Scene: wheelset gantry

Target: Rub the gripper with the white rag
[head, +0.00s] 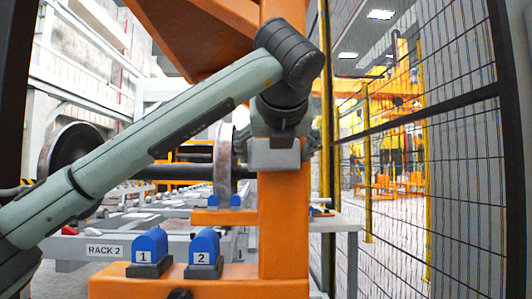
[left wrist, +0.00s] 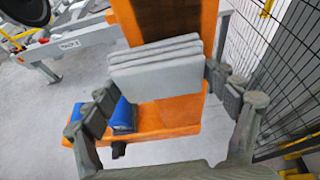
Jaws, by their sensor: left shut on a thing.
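The white rag (left wrist: 155,68) is a folded, layered pale grey-white pad between the fingers of my left gripper (left wrist: 163,82). In the head view, my left gripper (head: 284,140) points down in front of the orange upright (head: 283,225), with the rag (head: 272,154) low between its fingers. The rag overlaps the upright's face in both views; I cannot tell whether it touches. The upright rises from an orange base (head: 215,287) and seems part of the gantry's orange gripper. My right gripper is not in view.
Blue blocks marked 1 (head: 150,247) and 2 (head: 203,249) stand on the orange base. A black mesh fence (head: 450,170) is close on the right. A grey rack labelled RACK 2 (head: 105,250) and wheels on an axle (head: 75,150) stand behind, left.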

